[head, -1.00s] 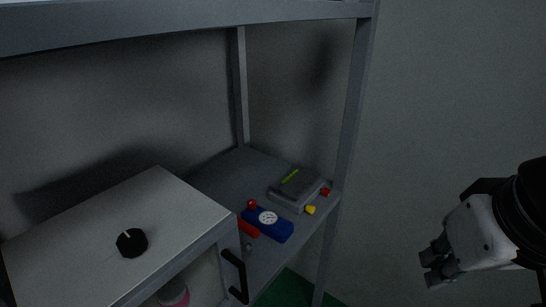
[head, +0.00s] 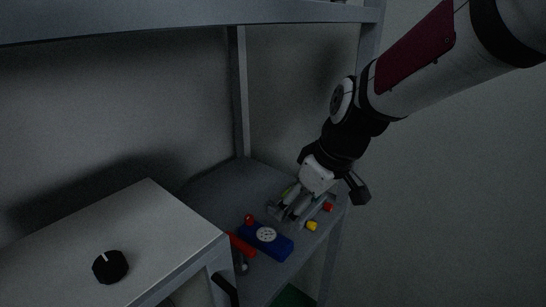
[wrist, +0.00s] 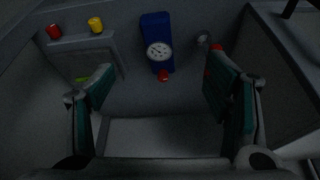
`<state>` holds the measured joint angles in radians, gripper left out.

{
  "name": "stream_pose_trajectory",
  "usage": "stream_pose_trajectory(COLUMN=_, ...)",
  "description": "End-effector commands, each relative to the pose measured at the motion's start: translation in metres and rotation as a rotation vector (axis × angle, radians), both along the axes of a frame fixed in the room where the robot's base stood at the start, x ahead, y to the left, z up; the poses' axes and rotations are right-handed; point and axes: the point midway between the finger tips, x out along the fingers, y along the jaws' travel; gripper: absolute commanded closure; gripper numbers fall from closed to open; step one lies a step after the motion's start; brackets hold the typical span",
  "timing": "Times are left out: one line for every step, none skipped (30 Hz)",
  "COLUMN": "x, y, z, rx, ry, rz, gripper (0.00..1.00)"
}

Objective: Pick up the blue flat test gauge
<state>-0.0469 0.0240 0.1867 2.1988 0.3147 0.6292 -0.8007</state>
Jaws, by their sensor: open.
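The blue flat test gauge (head: 278,245) lies on the grey shelf. It has a white round dial and a red knob at one end. In the wrist view the gauge (wrist: 156,30) is at the top middle, beyond the fingertips and between their lines, its dial and red knob toward me. My gripper (head: 287,212) is above the shelf, behind the gauge in the head view and apart from it. In the wrist view my gripper (wrist: 158,82) is open and empty, its two teal-padded fingers wide apart.
A red object (head: 242,245) lies left of the gauge. A grey box-like object with a yellow knob (head: 312,226) and a red knob (head: 328,207) is partly hidden by my gripper. A metal cabinet with a black knob (head: 110,267) stands left; a shelf post (head: 241,90) rises behind.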

Motion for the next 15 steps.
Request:
stream_pose_trajectory(x=0.011, y=0.01, z=-0.013, rx=0.008, ry=0.004, rz=0.037, gripper=0.28)
stream_pose_trajectory(x=0.016, y=0.015, z=-0.018, rx=0.011, ry=0.002, rz=0.058, gripper=0.28)
stream_pose_trajectory(x=0.022, y=0.021, z=-0.024, rx=0.014, ry=-0.002, rz=0.081, gripper=0.28)
stream_pose_trajectory(x=0.025, y=0.025, z=-0.028, rx=0.018, ry=-0.002, rz=0.096, gripper=0.28)
stream_pose_trajectory(x=0.028, y=0.028, z=-0.031, rx=0.02, ry=-0.005, rz=0.11, gripper=0.28)
stream_pose_trajectory(x=0.032, y=0.031, z=-0.035, rx=0.024, ry=-0.007, rz=0.123, gripper=0.28)
stream_pose_trajectory(x=0.034, y=0.033, z=-0.036, rx=0.024, ry=-0.009, rz=0.131, gripper=0.28)
stream_pose_trajectory(x=0.035, y=0.035, z=-0.038, rx=0.026, ry=-0.011, rz=0.137, gripper=0.28)
stream_pose_trajectory(x=0.036, y=0.036, z=-0.041, rx=0.026, ry=-0.01, rz=0.142, gripper=0.28)
stream_pose_trajectory(x=0.037, y=0.038, z=-0.043, rx=0.027, ry=-0.011, rz=0.145, gripper=0.28)
stream_pose_trajectory(x=0.038, y=0.039, z=-0.046, rx=0.027, ry=-0.01, rz=0.147, gripper=0.28)
stream_pose_trajectory(x=0.039, y=0.04, z=-0.05, rx=0.028, ry=-0.01, rz=0.148, gripper=0.28)
stream_pose_trajectory(x=0.04, y=0.042, z=-0.055, rx=0.028, ry=-0.01, rz=0.148, gripper=0.28)
stream_pose_trajectory(x=0.04, y=0.043, z=-0.059, rx=0.028, ry=-0.009, rz=0.149, gripper=0.28)
stream_pose_trajectory(x=0.042, y=0.046, z=-0.066, rx=0.028, ry=-0.009, rz=0.149, gripper=0.28)
